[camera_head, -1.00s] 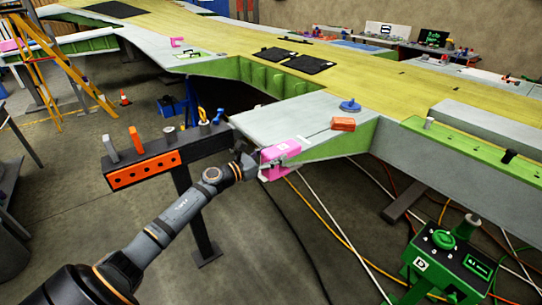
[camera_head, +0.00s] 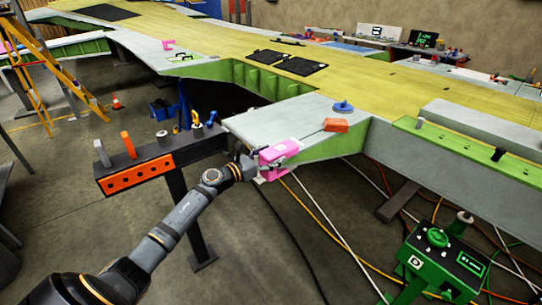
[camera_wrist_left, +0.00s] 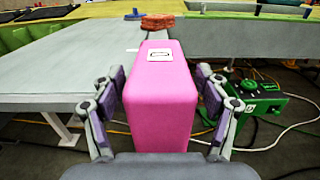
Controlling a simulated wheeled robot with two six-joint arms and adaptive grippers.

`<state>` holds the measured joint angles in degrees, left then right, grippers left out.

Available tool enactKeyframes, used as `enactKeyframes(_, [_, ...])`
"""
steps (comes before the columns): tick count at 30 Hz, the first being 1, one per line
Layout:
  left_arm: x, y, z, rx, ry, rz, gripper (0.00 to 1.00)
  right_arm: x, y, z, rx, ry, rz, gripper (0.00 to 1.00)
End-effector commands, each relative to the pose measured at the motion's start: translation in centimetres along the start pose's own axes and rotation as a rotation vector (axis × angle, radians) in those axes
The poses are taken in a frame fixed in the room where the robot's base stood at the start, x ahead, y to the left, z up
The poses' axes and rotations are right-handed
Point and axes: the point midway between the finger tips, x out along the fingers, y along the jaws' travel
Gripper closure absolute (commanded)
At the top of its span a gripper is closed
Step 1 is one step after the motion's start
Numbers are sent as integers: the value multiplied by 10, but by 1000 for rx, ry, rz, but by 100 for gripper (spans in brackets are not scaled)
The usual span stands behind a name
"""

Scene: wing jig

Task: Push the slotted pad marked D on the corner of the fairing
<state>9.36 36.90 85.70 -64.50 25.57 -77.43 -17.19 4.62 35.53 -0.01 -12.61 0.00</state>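The slotted pad is a pink block (camera_head: 276,153) at the near corner of the grey fairing (camera_head: 280,121). In the left wrist view, the pad (camera_wrist_left: 160,100) stands upright in the middle, with a small white label on top whose mark is too small to read surely. My left gripper (camera_head: 257,166) is at the pad's near end. My right gripper is not in view.
An orange-red block (camera_head: 335,125) and a blue knob (camera_head: 343,106) lie on the fairing. A green box marked D (camera_head: 440,250) is at lower right. Cables cross the floor beneath.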

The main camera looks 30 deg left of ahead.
Motion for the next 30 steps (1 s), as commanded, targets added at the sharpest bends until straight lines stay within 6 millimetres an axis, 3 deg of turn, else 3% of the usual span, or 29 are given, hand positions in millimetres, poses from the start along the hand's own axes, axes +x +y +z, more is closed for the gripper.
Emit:
enactKeyframes(11, [-3, 0, -1, 0, 1, 0, 17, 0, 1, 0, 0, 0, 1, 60])
enactKeyframes(21, [-51, 0, -2, 3, 7, -2, 17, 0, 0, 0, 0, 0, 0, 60])
enactKeyframes(30, [-72, 0, 0, 3, 1, -1, 17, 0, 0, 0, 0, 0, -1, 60])
